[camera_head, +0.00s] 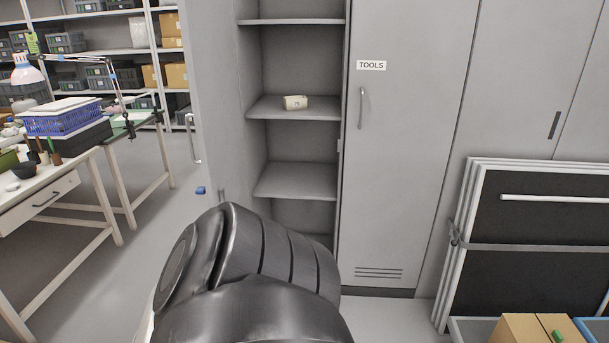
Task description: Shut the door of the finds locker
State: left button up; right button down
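The finds locker is a tall grey cabinet with its compartment open, showing grey shelves (295,182). Its grey door (212,85) stands swung out at the left side of the opening, seen nearly edge-on. A pale bar handle (193,138) is at the door's left, free edge. A small cream labelled box (295,102) sits on the middle shelf. A dark arm link of mine fills the bottom centre and hides the lower door and the locker's foot. I see neither gripper's fingertips.
The shut TOOLS door (405,130) is right of the opening. Framed black panels (530,250) lean at the right, above a cardboard box (525,329). A workbench (75,185) stands left. A small blue item (200,190) shows beside the door. Floor between bench and door looks clear.

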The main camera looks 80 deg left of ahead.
aim_at(207, 29)
jog(key=i, duration=0.5)
jog(key=u, duration=3.65)
